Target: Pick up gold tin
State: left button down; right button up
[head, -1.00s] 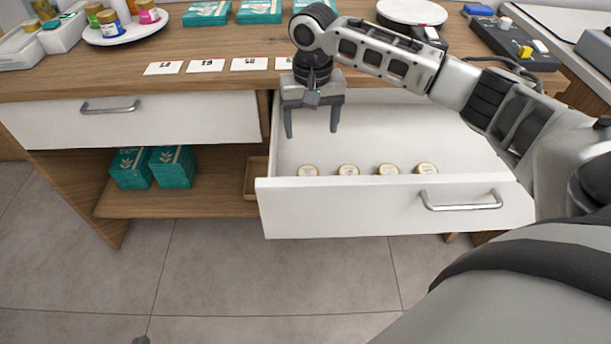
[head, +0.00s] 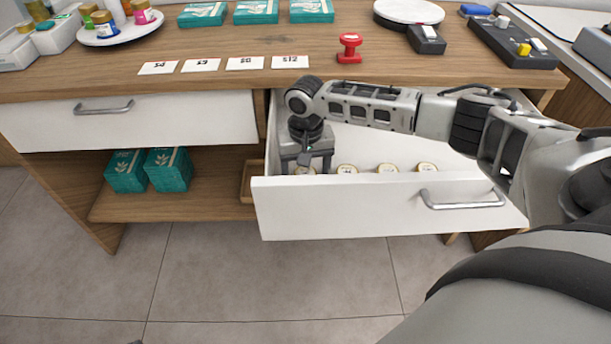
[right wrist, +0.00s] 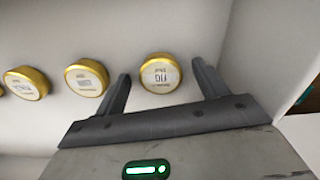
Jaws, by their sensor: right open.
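Several gold tins with white labelled lids stand in a row along the front inside the open white drawer (head: 380,208). The leftmost gold tin (head: 304,171) is largely hidden by my right gripper (head: 304,168) in the head view. In the right wrist view this tin (right wrist: 160,73) lies between and just ahead of the open fingers of my right gripper (right wrist: 163,85). Other gold tins (right wrist: 87,77) and (right wrist: 26,83) are to its left there. In the head view they show as tins (head: 347,169), (head: 387,169) and (head: 426,168). My left gripper is not in view.
The drawer's front panel and side wall are close to my right gripper. The counter (head: 215,75) above holds white number cards (head: 245,63), a red stamp (head: 349,48) and teal boxes (head: 256,12). Teal boxes (head: 168,169) also sit on the shelf below.

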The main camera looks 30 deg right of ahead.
jog(key=c, duration=1.1)
jog(key=shift+o, duration=0.2)
